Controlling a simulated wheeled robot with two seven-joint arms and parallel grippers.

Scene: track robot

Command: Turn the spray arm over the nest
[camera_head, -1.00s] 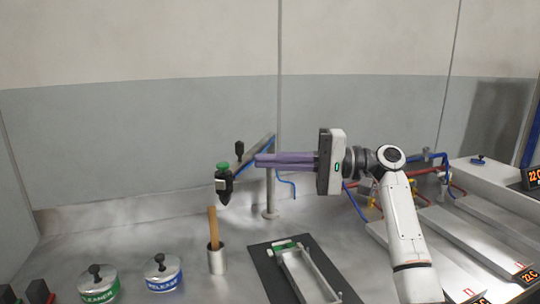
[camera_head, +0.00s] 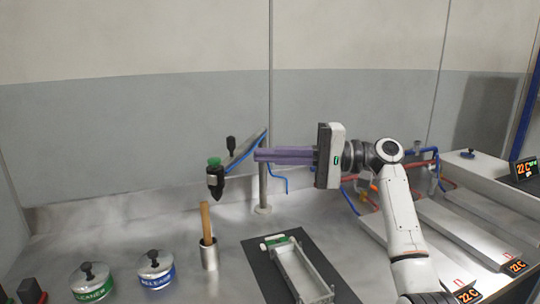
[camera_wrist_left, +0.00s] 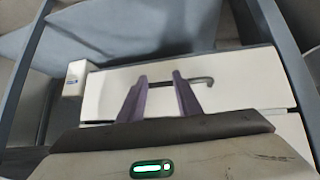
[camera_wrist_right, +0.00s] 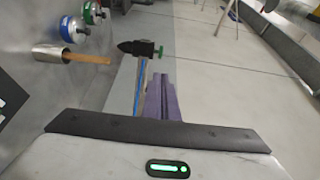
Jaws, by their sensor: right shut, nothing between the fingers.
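The spray arm (camera_head: 245,150) is a blue and grey bar on an upright metal post (camera_head: 263,190). Its black nozzle with a green cap (camera_head: 215,180) hangs at its left end, behind and left of the nest. The nest looks to be the metal frame (camera_head: 325,290) on a dark mat. My right gripper (camera_head: 256,155) is shut and empty, its purple fingers in front of or beside the spray arm near the post; contact cannot be told. The nozzle (camera_wrist_right: 135,47) also shows beyond the fingers in the right wrist view. My left gripper (camera_wrist_left: 159,76) is open and empty, away from the bench.
A metal cup (camera_head: 209,256) with a wooden handle stands left of the mat. Two lidded pots, green-labelled (camera_head: 92,287) and blue-labelled (camera_head: 157,275), stand further left. Blue and red pipes and grey slabs (camera_head: 465,235) with temperature displays fill the right.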

